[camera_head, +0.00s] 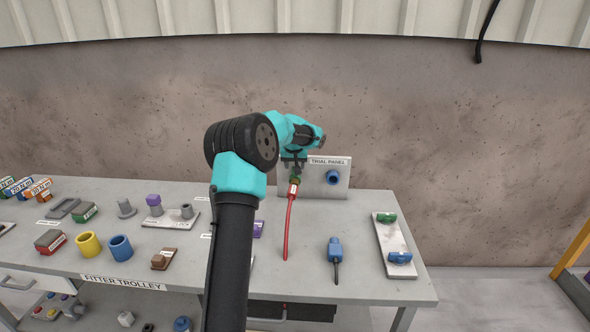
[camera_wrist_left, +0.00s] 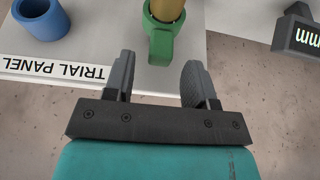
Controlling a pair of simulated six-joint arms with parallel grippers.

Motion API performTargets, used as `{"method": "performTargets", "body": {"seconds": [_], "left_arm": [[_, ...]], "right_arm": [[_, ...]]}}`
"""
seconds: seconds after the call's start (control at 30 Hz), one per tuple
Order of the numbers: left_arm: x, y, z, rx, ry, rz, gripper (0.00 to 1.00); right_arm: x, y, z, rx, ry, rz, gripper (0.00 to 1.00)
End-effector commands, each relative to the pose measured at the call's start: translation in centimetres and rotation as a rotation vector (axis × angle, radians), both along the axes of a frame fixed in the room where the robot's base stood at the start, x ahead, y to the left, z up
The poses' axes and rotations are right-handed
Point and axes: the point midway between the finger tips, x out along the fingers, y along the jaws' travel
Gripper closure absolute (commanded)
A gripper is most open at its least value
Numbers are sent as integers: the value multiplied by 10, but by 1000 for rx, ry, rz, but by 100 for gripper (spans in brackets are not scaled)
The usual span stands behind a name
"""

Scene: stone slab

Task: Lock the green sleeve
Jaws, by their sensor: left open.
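The green sleeve (camera_wrist_left: 160,38) sits at the trial panel (camera_head: 342,186), around a brass-coloured part. A green tab on it points toward my gripper. In the head view the sleeve (camera_head: 296,180) is small and partly hidden, with a red plug and hose (camera_head: 290,220) hanging below it. My left gripper (camera_wrist_left: 158,78) is open and empty. Its fingers stand on either side of the tab's end, and contact cannot be told. In the head view the left gripper (camera_head: 294,163) is just above the sleeve. My right gripper is out of view.
A blue socket (camera_head: 333,177) is on the panel, right of the sleeve. A blue plug (camera_head: 335,248) lies on the bench in front. A plate with green and blue pieces (camera_head: 392,238) is at right. Yellow (camera_head: 88,245) and blue (camera_head: 121,248) cups stand at left.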

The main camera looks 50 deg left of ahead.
Motion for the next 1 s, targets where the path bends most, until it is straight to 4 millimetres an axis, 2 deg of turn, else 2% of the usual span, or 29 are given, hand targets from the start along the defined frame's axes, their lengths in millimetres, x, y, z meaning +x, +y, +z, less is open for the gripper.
{"method": "performTargets", "body": {"seconds": [0.03,0.2,0.57,1.0], "left_arm": [[2,2,-8,-1,2,0,49],[7,7,-23,0,0,0,49],[8,8,-27,1,-1,0,49],[8,8,-27,1,-1,0,90]], "right_arm": [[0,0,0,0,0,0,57],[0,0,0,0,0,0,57],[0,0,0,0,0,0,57],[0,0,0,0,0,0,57]]}}
